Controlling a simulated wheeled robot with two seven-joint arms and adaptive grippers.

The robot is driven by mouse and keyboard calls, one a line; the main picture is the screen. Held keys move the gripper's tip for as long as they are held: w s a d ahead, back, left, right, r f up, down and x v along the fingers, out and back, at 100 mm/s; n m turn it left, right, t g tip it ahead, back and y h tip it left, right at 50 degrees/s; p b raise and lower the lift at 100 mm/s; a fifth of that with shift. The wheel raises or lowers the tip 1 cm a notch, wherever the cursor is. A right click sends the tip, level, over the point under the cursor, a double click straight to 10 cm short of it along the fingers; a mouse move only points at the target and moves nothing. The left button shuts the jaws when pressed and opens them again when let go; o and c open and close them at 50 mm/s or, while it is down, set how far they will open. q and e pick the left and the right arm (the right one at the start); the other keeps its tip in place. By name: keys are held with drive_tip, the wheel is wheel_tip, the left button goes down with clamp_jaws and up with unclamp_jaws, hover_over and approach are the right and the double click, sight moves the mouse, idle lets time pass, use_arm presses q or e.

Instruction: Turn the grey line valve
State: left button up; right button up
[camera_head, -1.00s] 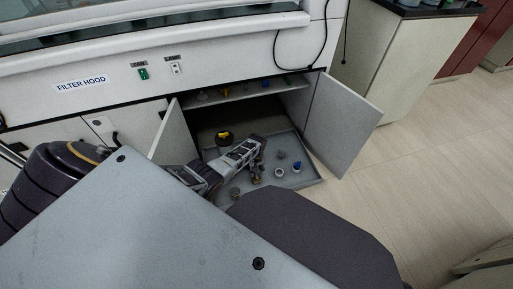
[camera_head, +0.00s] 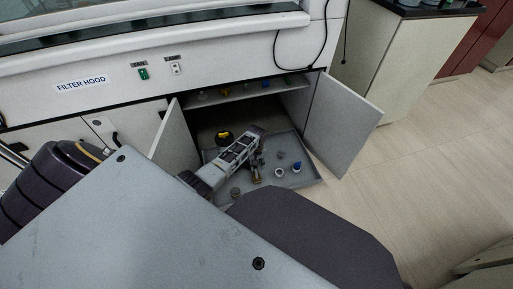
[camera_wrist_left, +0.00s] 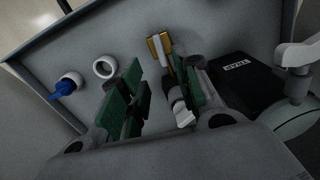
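My left gripper (camera_head: 258,156) reaches into the open cabinet under the hood, low over the tray. In the left wrist view, its green-padded fingers (camera_wrist_left: 158,92) are apart. A small grey fitting with a pale lever (camera_wrist_left: 175,98) shows between them, close to the right finger; it may be the grey line valve, but I cannot tell for sure. Contact with the finger is unclear. A brass piece (camera_wrist_left: 160,46) stands just beyond the fingertips, and a brass piece also shows in the head view (camera_head: 256,178). My right gripper is out of view.
The tray (camera_head: 309,179) holds a white ring (camera_head: 279,173), a blue-topped piece (camera_head: 297,167) and a yellow-and-black piece (camera_head: 224,137). A black box marked TRAP (camera_wrist_left: 240,78) sits right of the fingers. The open cabinet doors (camera_head: 341,122) (camera_head: 174,142) flank the opening.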

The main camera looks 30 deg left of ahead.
use_arm(q)
drive_tip(key=shift+r, duration=1.7)
drive_tip(key=shift+m, duration=0.3)
